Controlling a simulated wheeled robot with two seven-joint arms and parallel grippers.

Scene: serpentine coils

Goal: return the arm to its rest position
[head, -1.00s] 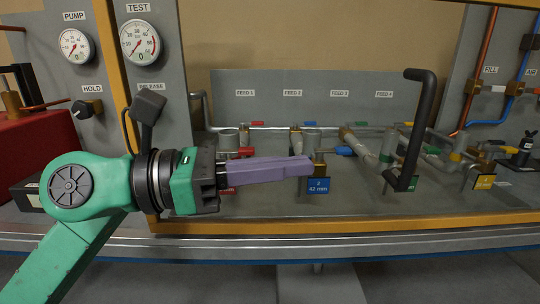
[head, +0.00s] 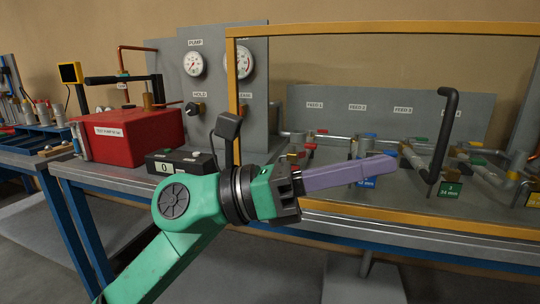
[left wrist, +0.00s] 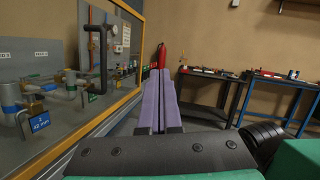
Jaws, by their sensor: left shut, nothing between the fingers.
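My left arm comes in from the lower left in the head view, green with a black wrist. Its gripper (head: 390,166) has purple fingers, shut with nothing between them. The fingers point right, in front of the yellow-framed panel and the bench's front edge. In the left wrist view the two purple fingers (left wrist: 158,85) lie side by side, pointing away along the front of the panel, clear of it. My right gripper is not in view.
A red box (head: 128,137) and small black box (head: 180,162) sit left on the bench.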

